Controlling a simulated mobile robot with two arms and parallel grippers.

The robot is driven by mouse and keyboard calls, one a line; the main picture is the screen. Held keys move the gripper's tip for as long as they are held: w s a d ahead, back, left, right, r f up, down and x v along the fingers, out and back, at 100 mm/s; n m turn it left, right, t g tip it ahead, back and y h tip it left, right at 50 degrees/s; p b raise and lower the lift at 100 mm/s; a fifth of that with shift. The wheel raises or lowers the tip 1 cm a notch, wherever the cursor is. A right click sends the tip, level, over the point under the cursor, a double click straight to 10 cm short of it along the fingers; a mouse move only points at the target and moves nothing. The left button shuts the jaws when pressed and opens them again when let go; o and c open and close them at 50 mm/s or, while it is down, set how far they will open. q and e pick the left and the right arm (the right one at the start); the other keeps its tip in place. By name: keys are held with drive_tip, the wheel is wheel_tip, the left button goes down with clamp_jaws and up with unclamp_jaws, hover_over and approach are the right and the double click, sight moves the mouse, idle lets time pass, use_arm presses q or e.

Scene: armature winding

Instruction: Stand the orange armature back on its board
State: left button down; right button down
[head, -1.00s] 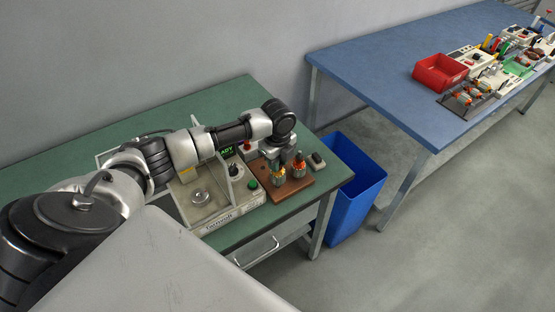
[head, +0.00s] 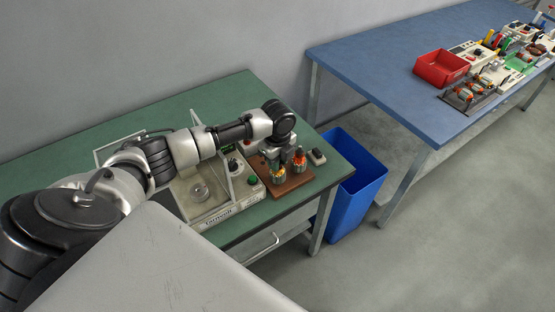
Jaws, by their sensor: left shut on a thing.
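The brown wooden board (head: 289,186) lies on the green bench near its right end. The orange armature (head: 299,164) is upright at the right of the board, and a yellower armature (head: 278,174) stands to its left. My left gripper (head: 297,154) points down over the board, shut on the orange armature. The fingers are small and dark here, and my wrist partly hides them. Whether the armature's lower end touches the board cannot be told. My right gripper is out of view.
A winding machine (head: 215,205) with a clear guard stands left of the board. A small grey box (head: 317,157) lies to its right. A blue bin (head: 357,190) stands beside the bench. A blue table (head: 400,75) at the back right carries a red tray (head: 441,70) and parts.

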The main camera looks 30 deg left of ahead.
use_arm(q)
drive_tip(key=c, duration=0.8)
unclamp_jaws()
drive_tip(key=shift+r, duration=0.15)
wheel_tip(320, 180, up, 4)
drive_tip(key=p, duration=0.5)
drive_tip(key=shift+r, duration=0.2)
